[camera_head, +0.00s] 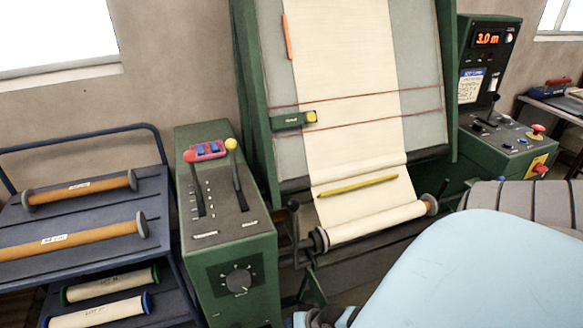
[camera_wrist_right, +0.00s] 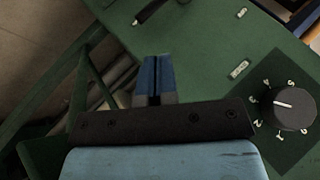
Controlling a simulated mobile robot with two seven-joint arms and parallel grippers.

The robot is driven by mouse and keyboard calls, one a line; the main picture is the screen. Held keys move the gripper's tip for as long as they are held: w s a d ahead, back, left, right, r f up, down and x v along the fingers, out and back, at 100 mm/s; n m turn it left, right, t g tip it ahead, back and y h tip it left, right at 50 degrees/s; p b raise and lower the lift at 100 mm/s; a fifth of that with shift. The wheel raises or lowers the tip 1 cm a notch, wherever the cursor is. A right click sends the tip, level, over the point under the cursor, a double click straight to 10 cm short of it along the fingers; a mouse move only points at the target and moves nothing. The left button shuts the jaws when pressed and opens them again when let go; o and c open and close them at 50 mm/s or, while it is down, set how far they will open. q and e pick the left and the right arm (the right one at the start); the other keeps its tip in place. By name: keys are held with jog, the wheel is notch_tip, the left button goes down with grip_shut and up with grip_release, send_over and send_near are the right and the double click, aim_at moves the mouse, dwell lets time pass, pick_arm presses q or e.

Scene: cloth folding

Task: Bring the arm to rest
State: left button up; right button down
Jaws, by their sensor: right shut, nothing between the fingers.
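My right gripper (camera_wrist_right: 155,72) shows in the right wrist view with its two blue fingers together and nothing between them. It is in front of the green lever console (camera_wrist_right: 200,60), with the round dial (camera_wrist_right: 288,107) to its right. In the head view my light blue right arm (camera_head: 480,275) fills the lower right, and only a dark bit of its end shows at the bottom edge. My left arm and gripper are in neither view.
The lever console (camera_head: 250,265) stands left of the tilted frame with cream cloth (camera_head: 350,120) and its roll (camera_head: 375,222). A blue cart (camera_head: 80,215) with rolls is at left. A green control box (camera_head: 490,60) reading 3.0 m stands at right.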

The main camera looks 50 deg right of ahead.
dwell(0.3)
jog(key=s+a+r+n+t+p, duration=0.2)
jog(key=a+r+n+p, duration=0.6)
jog(key=a+r, duration=0.9)
notch_tip(320, 180, up, 2)
jog(key=s+n, duration=0.1)
jog(key=n, duration=0.2)
jog(key=shift+s+a+r+t+y+p, duration=0.2)
jog(key=shift+a+r+t+y+p, duration=0.1)
jog(key=shift+a+p, duration=0.1)
